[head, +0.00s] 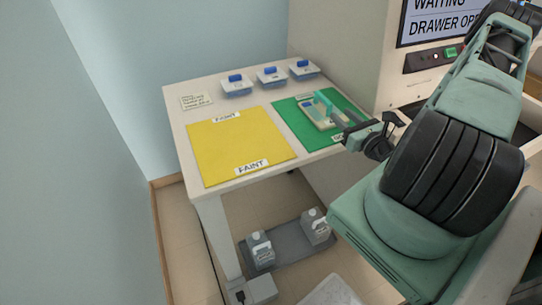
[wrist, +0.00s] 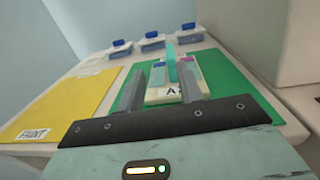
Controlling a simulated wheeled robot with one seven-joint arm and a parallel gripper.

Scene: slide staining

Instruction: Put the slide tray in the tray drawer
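The slide tray (head: 314,117) is a small pale tray with an upright teal handle (head: 324,103). It rests on the green mat (head: 290,116) at the right of the table. In the wrist view the tray (wrist: 160,97) shows a label "A" and coloured slide ends, with its handle (wrist: 172,68) between the lines of my fingers. My gripper (head: 342,128) is open at the tray's near right side; its fingers (wrist: 161,72) stand apart. I cannot tell whether they touch the handle. The tray drawer is mostly hidden behind my arm at the right.
A yellow mat (head: 238,146) labelled "FAINT" lies left of the green one. A machine screen (head: 445,18) reads "WAITING" and "DRAWER OPE", cut off. Jugs (head: 261,248) stand in a floor tray below.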

